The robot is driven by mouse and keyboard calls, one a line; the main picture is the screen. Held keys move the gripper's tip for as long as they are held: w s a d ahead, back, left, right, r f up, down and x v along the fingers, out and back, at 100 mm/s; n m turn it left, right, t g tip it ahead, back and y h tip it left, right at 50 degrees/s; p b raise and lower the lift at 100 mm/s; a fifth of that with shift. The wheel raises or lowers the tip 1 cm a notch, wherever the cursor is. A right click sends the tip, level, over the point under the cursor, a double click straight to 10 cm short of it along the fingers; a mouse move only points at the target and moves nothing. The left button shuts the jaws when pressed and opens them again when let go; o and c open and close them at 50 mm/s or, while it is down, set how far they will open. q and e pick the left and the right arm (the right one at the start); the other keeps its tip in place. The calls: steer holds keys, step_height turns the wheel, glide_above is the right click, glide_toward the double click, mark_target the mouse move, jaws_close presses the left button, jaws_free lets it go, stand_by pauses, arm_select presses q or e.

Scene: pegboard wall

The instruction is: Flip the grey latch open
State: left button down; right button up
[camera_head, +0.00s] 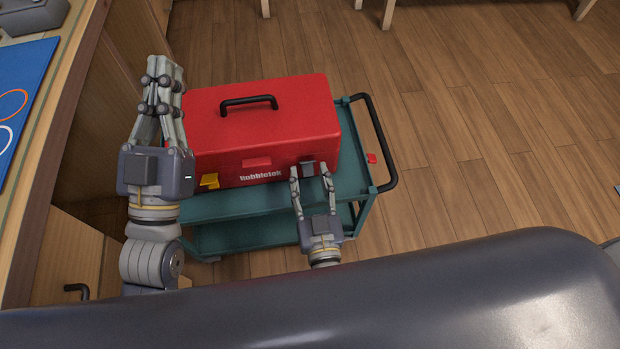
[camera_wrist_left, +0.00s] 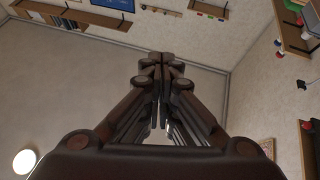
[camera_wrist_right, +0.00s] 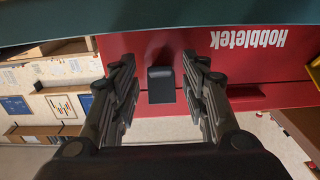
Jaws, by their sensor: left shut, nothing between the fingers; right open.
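A red toolbox (camera_head: 262,122) with a black top handle stands on a teal cart. The grey latch (camera_head: 307,167) is on the right part of its front face, right of the white lettering. In the right wrist view the latch (camera_wrist_right: 161,85) lies between and beyond the fingers. My right gripper (camera_head: 310,172) is open, with its fingertips close to the latch; I cannot tell whether they touch it. A yellow latch (camera_head: 209,181) is on the left part of the front face. My left gripper (camera_head: 165,70) is shut and empty, raised left of the toolbox, and points upward.
The teal cart (camera_head: 240,208) has a black push handle (camera_head: 384,150) on its right and a small red piece (camera_head: 372,158) near it. A wooden counter (camera_head: 60,110) runs along the left. Wooden floor is clear on the right.

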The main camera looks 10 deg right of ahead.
jaws_close()
